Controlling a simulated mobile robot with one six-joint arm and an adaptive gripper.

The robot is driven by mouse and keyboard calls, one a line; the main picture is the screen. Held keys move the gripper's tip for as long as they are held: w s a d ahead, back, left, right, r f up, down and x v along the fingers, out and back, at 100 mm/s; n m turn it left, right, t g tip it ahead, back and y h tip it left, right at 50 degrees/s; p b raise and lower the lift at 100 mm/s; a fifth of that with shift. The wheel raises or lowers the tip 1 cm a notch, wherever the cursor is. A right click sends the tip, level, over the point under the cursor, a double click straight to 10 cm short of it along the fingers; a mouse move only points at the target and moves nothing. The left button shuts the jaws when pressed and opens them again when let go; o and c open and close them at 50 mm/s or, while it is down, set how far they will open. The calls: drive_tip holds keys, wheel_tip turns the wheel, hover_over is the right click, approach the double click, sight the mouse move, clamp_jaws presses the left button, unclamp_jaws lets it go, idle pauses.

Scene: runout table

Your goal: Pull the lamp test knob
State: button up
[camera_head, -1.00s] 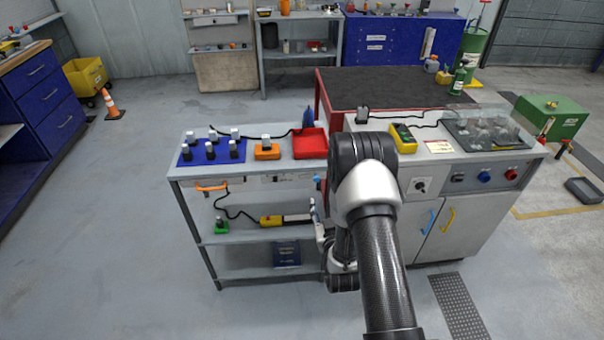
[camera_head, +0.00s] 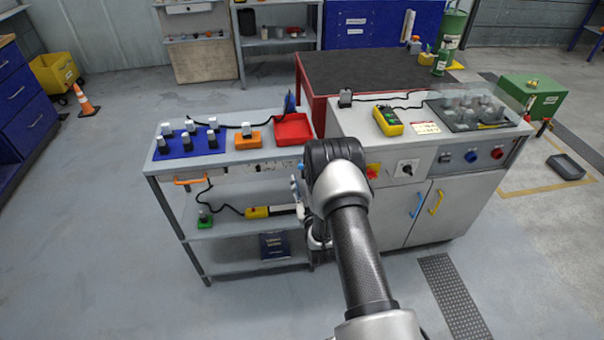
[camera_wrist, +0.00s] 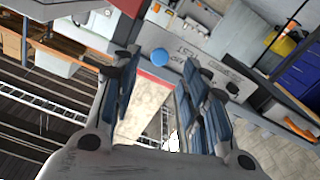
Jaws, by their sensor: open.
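The lamp test knob is a round blue knob (camera_wrist: 160,57) in the wrist view, on a light grey panel whose printed label partly reads "TEST". In the head view a small blue knob (camera_head: 301,166) shows at the right end of the left bench's front face, just left of my arm. My gripper (camera_wrist: 161,72) is open and empty, with its fingers on either side of the line to the knob. The knob appears beyond the fingertips; I cannot tell the exact gap. In the head view my gripper (camera_head: 297,190) is partly hidden by my arm, just below the knob.
The left bench carries a blue mat (camera_head: 188,144), an orange block (camera_head: 247,140) and a red tray (camera_head: 292,130). An orange handle (camera_head: 190,181) sits on its front. Right of my arm stands a grey cabinet (camera_head: 455,205) with a red-yellow switch (camera_head: 372,171). Open floor lies at left.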

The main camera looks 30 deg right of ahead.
sight(302, 168)
drive_tip(key=b+x, duration=0.1)
drive_tip(key=x, duration=0.5)
clamp_jaws()
idle(0.5)
